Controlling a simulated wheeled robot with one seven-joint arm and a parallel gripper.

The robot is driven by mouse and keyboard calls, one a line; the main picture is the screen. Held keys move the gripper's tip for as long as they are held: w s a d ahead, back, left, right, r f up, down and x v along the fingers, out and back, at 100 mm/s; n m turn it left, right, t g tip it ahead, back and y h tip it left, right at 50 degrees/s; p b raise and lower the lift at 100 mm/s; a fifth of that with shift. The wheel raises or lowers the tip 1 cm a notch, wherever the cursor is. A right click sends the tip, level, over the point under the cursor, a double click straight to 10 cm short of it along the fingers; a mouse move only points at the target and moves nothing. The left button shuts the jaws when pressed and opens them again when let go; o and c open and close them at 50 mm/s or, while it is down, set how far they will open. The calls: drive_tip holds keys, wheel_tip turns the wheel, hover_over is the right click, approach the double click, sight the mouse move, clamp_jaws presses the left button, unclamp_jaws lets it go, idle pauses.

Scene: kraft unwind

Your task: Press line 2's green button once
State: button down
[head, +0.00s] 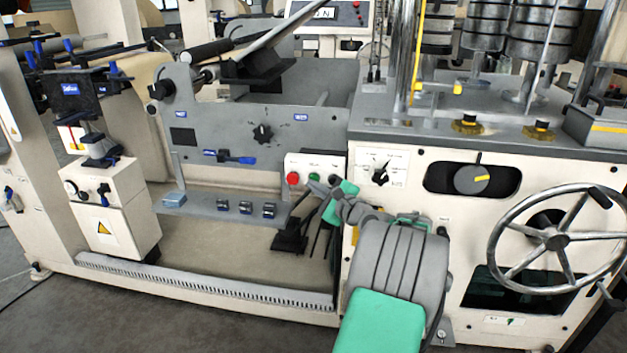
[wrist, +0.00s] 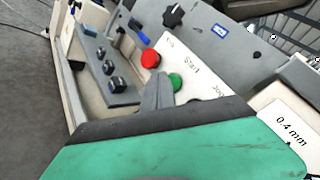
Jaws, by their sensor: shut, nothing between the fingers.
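A green button (head: 314,177) sits on a pale control panel (head: 303,162) beside a red button (head: 292,178). In the wrist view the green button (wrist: 176,81) is just right of my fingertips, and the red button (wrist: 150,58) is beyond them at upper left. The panel there reads "Start" and "Jog". My gripper (head: 313,186) is shut and empty, its tips close to the green button. It also shows in the wrist view (wrist: 158,75). I cannot tell whether the tips touch the button or panel. No line number is readable on this panel.
A cream machine cabinet (head: 470,215) with a handwheel (head: 556,240) stands at the right of my arm. A grey ledge (head: 225,204) with several small clamps lies left of the panel. A black knob (head: 262,133) is above it.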

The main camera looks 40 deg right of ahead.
drive_tip(key=shift+w+d, duration=0.3)
drive_tip(key=shift+d, duration=0.1)
idle(0.5)
drive_tip(key=shift+a, duration=0.1)
drive_tip(key=shift+s+a+p, duration=0.55)
drive_tip(key=shift+a+p, duration=0.05)
drive_tip(key=shift+a, duration=0.05)
drive_tip(key=s+a+p, duration=0.1)
drive_tip(key=a, duration=0.1)
drive_tip(key=s+a+p, duration=0.1)
drive_tip(key=s+a, duration=0.1)
idle(0.5)
idle(0.5)
